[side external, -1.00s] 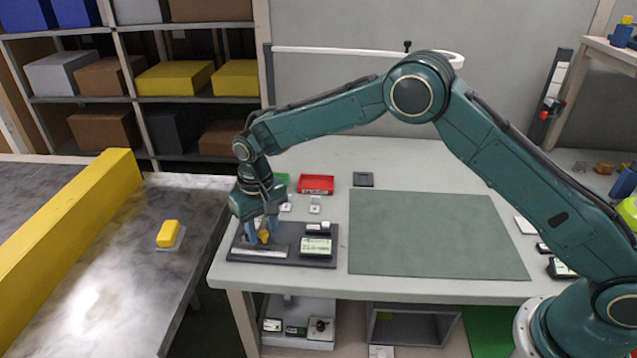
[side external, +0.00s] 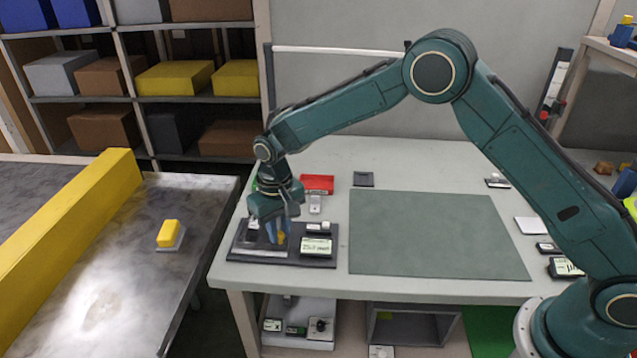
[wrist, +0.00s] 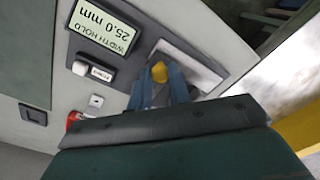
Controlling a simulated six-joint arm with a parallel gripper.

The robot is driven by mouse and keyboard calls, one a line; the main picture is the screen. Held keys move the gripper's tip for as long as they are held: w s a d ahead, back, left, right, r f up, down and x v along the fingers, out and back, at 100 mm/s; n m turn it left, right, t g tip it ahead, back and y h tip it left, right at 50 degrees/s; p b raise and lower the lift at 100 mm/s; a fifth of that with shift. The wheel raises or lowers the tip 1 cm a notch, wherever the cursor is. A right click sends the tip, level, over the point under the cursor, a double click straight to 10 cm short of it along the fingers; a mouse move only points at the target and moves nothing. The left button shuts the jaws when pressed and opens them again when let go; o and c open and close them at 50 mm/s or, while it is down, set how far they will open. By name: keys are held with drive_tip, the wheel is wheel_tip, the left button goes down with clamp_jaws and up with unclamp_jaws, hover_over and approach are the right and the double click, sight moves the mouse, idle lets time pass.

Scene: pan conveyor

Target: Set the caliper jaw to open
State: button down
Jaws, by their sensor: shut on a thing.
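The caliper is a dark base plate (side external: 290,262) near the left front of the bench, with a light slide strip (wrist: 192,65). Its display (side external: 316,246) reads "WIDTH HOLD 25.0 mm" in the wrist view (wrist: 103,28). The yellow caliper jaw (wrist: 159,72) stands at the strip and partly shows in the side view (side external: 282,236). My gripper (side external: 277,240) points down over the plate, its blue fingers shut on the yellow jaw. The fingers also show in the wrist view (wrist: 161,86) and hide part of the jaw.
A labelled button (wrist: 95,71) sits beside the display. A red tray (side external: 317,184) lies behind the caliper. A green-grey mat (side external: 435,235) to the right is bare. A yellow block (side external: 168,234) lies on the left surface, beside a long yellow rail (side external: 65,230).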

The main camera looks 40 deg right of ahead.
drive_tip(key=shift+s+d, duration=0.15)
drive_tip(key=shift+d, duration=0.05)
drive_tip(key=c, duration=1.3)
unclamp_jaws()
drive_tip(key=shift+r, duration=0.15)
drive_tip(key=shift+r, duration=0.6)
wheel_tip(320, 180, up, 12)
drive_tip(key=shift+r, duration=0.2)
